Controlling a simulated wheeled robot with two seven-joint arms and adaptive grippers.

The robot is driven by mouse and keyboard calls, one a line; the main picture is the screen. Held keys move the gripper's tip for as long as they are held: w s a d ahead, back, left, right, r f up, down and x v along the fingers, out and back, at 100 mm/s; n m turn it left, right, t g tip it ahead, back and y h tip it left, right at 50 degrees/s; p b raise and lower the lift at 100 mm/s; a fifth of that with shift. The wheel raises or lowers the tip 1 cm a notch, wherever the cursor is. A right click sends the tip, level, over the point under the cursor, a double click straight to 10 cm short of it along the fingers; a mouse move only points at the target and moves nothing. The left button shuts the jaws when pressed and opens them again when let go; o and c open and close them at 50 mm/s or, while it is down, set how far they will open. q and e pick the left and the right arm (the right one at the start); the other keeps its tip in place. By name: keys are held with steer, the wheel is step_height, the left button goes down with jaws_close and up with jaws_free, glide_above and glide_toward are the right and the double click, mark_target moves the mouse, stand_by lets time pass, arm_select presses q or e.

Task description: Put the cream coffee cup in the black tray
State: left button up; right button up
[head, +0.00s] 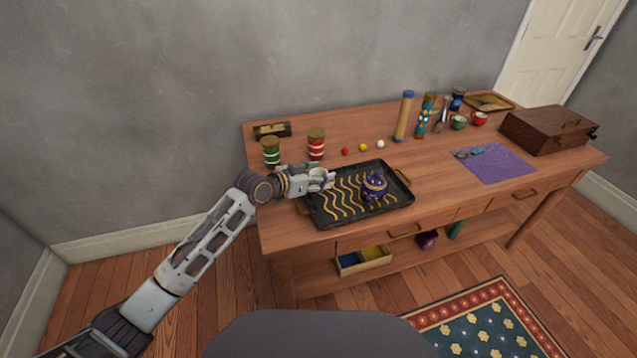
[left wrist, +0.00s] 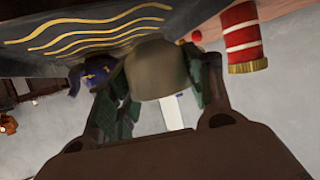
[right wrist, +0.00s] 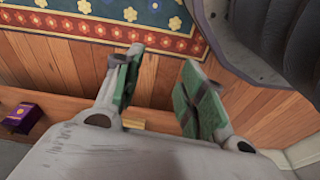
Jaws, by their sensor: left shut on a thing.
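The cream coffee cup (head: 317,171) is between the fingers of my left gripper (head: 326,180), which is shut on it at the left end of the black tray. In the left wrist view the cup (left wrist: 156,70) sits between the two green finger pads, close to the dark tray (left wrist: 50,68). Whether it touches the tray I cannot tell. The black tray (head: 330,215) has wavy gold lines and gold handles, and lies on the wooden table. My right gripper (right wrist: 160,82) is open and empty in the right wrist view, above the floor.
A dark blue teapot (head: 374,187) stands on the tray's right half. Green (head: 271,152) and red (head: 316,145) striped canisters stand behind the tray. Small balls (head: 363,147) lie behind it. A purple mat (head: 492,163) and a brown case (head: 547,130) are at the right.

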arm_select(q)
step_height(320, 180, down, 2)
steer(key=shift+f, duration=0.45)
steer(key=o, duration=1)
arm_select(e)
steer(key=shift+a+r, duration=0.2)
steer(key=shift+r, duration=0.4)
steer(key=shift+a+r, duration=0.15)
steer(key=shift+r, duration=0.45)
